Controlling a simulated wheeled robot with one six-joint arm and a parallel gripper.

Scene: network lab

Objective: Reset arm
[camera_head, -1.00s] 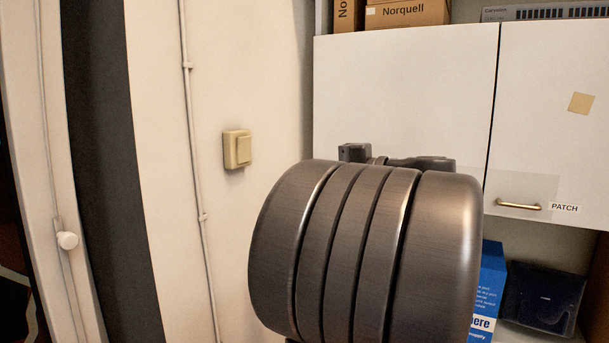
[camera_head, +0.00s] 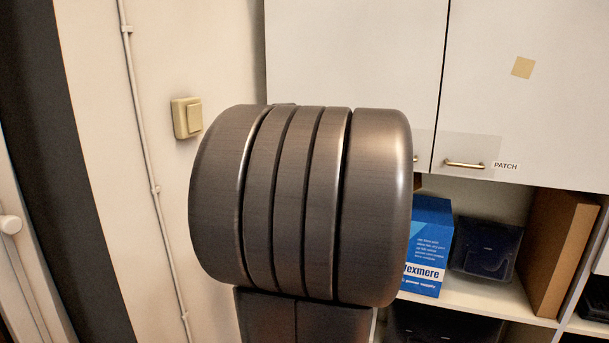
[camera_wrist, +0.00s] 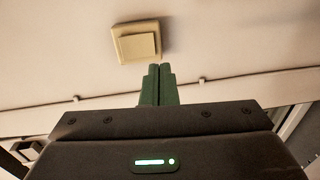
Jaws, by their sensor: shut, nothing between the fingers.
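My gripper (camera_wrist: 159,85) shows in the wrist view. Its two green fingers are together with nothing between them. They point toward a pale wall with a beige light switch (camera_wrist: 137,42), which lies just beyond the fingertips in the picture. The gap between fingertips and wall cannot be judged. In the head view my large dark ribbed arm joint fills the middle and hides the gripper. The switch also shows there on the wall (camera_head: 187,118), left of the arm.
A white cabinet (camera_head: 355,60) with a brass handle (camera_head: 464,164) stands behind and right of my arm. Below it, a shelf holds a blue box (camera_head: 428,245), a dark bin (camera_head: 487,248) and a brown panel (camera_head: 555,255). A cable conduit (camera_head: 145,150) runs down the wall at left.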

